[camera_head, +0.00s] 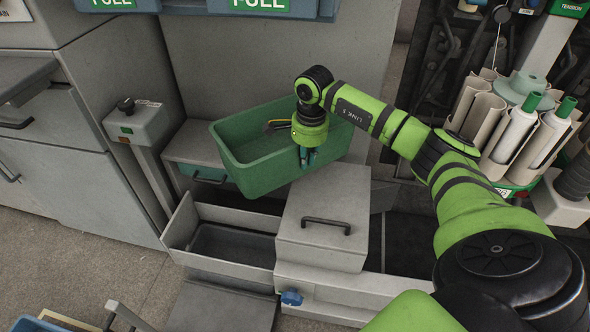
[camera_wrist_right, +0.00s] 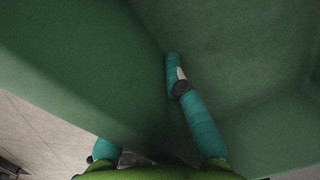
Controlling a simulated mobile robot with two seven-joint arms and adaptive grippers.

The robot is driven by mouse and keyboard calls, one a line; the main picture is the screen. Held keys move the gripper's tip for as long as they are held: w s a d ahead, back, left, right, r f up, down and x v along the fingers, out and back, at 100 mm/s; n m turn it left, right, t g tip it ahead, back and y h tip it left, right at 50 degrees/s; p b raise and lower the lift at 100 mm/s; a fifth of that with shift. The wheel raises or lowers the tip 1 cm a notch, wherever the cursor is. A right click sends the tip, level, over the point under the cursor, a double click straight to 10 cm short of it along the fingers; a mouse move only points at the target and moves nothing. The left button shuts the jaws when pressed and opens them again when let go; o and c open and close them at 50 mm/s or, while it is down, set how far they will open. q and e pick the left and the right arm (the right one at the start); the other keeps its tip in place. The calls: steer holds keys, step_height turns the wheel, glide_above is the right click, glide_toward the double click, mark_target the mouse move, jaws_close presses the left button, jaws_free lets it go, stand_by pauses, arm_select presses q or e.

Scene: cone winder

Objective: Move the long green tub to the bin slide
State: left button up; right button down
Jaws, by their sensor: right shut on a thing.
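The long green tub (camera_head: 245,165) is in the middle of the head view, tilted, in front of a grey cabinet panel. My right gripper (camera_head: 306,156) is shut on the tub's near right wall. In the right wrist view the tub (camera_wrist_right: 90,60) fills most of the picture, with one teal finger of my right gripper (camera_wrist_right: 140,104) inside the wall and the other partly hidden outside it. A small dark thing with an orange edge (camera_head: 276,125) shows by the tub's far side. A grey open-topped trough (camera_head: 225,262), possibly the bin slide, lies below the tub. My left gripper is not in view.
A grey lidded box (camera_head: 322,238) with a dark handle stands right of the trough. A post with a control box (camera_head: 138,122) stands left of the tub. Cone tubes and machinery (camera_head: 515,125) crowd the right. Bare floor (camera_head: 90,265) shows lower left.

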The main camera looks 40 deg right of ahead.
mark_target(298, 171)
steer(key=shift+w+a+f, duration=0.35)
steer(key=shift+w, duration=0.15)
steer(key=shift+w+a+f, duration=0.35)
steer(key=shift+w, duration=0.15)
step_height(298, 171, down, 4)
steer(key=shift+s+r+b, duration=0.1)
steer(key=shift+b, duration=0.25)
steer(key=c, duration=1.6)
jaws_free()
steer(key=shift+f, duration=0.2)
steer(key=o, duration=0.3)
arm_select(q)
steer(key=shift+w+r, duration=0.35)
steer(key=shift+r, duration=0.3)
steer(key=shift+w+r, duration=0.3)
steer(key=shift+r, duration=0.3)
arm_select(e)
steer(key=shift+r, duration=0.1)
